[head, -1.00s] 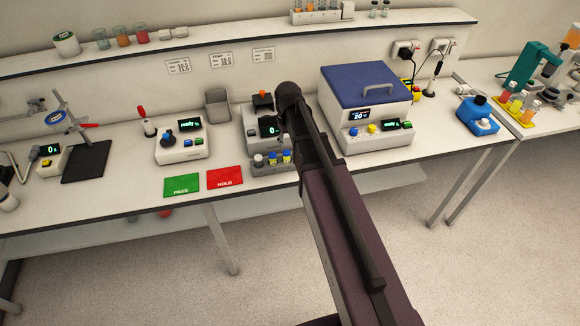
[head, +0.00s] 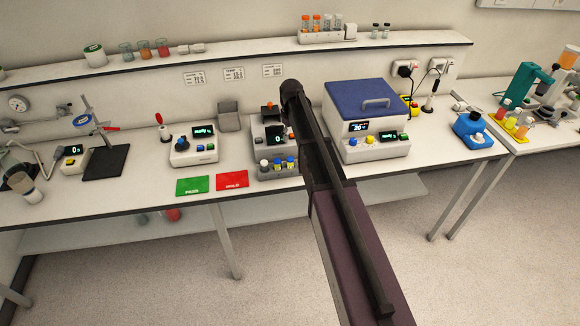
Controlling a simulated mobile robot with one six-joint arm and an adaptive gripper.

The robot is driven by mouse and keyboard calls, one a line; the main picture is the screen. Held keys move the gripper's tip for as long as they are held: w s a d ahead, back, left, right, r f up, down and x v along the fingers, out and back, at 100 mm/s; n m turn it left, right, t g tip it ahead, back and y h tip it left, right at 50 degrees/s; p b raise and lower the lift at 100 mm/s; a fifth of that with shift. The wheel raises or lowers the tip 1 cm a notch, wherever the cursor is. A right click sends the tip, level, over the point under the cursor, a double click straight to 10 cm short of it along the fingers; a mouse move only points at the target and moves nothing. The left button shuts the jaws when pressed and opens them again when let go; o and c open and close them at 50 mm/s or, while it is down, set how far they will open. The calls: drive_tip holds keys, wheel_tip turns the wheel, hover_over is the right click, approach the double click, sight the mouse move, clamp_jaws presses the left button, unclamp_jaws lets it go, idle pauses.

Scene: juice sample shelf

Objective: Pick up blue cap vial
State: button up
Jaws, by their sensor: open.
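A small grey vial rack (head: 279,174) stands near the front edge of the bench, just left of my arm. It holds a vial with a pale cap (head: 264,166) and two vials with blue caps, a middle one (head: 277,164) and a right one (head: 290,163). The right blue cap vial is close beside my arm in the picture. My arm reaches up across the middle of the view, over the bench. Its end hides my gripper, so I cannot see the fingers.
A device with a display (head: 268,133) stands behind the rack. A blue-lidded machine (head: 368,120) stands right of my arm. A green mat (head: 192,186) and a red mat (head: 232,180) lie left of the rack. A wall shelf (head: 230,56) runs behind.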

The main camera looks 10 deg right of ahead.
sight(291, 159)
wheel_tip(291, 159, down, 9)
drive_tip(key=b, duration=0.8)
drive_tip(key=shift+r+b, duration=0.2)
drive_tip(key=shift+b, duration=0.1)
drive_tip(key=shift+f, duration=0.15)
idle(0.3)
drive_tip(key=shift+s+a+f+b, duration=0.1)
drive_tip(key=shift+f+b, duration=1.15)
drive_tip(key=shift+b, duration=0.05)
drive_tip(key=shift+s+a+f+b, duration=0.1)
drive_tip(key=shift+f+b, duration=1.1)
drive_tip(key=shift+b, duration=0.1)
drive_tip(key=shift+d, duration=0.1)
clamp_jaws()
